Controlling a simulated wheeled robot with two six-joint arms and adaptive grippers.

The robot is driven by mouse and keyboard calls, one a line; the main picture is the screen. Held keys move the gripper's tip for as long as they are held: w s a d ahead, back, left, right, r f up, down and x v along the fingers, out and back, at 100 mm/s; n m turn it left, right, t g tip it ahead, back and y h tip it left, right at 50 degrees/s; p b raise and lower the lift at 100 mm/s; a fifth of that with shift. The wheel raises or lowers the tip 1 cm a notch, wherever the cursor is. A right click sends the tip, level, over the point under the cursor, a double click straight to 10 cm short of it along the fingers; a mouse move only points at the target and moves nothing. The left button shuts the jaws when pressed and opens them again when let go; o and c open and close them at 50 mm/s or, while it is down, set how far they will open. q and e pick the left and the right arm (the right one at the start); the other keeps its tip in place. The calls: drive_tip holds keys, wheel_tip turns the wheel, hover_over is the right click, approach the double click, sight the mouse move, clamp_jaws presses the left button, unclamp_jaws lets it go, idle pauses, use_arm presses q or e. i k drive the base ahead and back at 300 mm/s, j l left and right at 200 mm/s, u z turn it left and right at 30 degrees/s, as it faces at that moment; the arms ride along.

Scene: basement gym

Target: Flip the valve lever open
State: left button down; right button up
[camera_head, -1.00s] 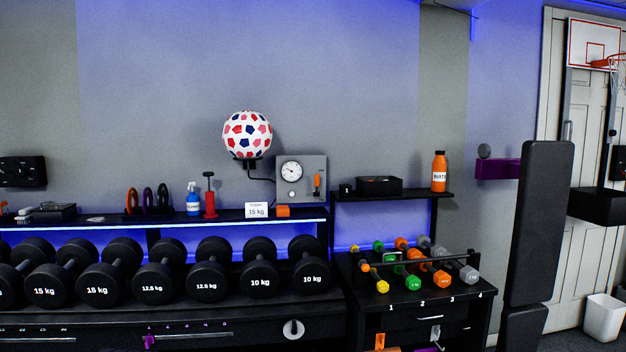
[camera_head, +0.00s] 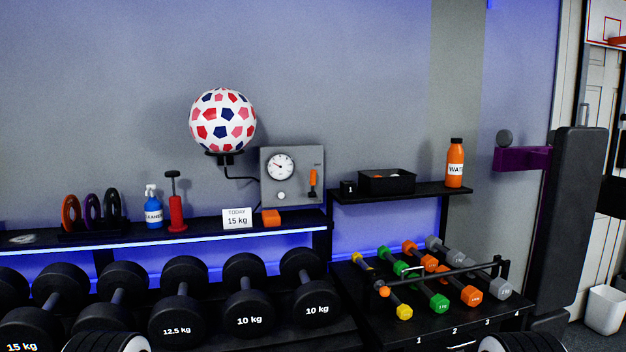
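The valve lever (camera_head: 313,182) is a small orange handle on the right side of a grey wall panel (camera_head: 270,190). It stands roughly upright. The panel also carries a round white dial gauge (camera_head: 281,166) and a small pale knob (camera_head: 281,196). A black tube runs from the panel to the holder under a ball (camera_head: 223,120) with red, pink and blue patches. Neither of my grippers can be made out. Two rounded black-and-white shapes at the bottom edge may be parts of my arms.
Dumbbells (camera_head: 250,300) fill the rack below. A right shelf carries a black tray (camera_head: 387,182) and an orange bottle (camera_head: 455,162).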

sight(312, 173)
drive_tip(key=i+j+z, duration=0.15)
drive_tip(key=i, duration=0.3)
drive_tip(key=i+j+z, duration=0.1)
drive_tip(key=i, duration=0.3)
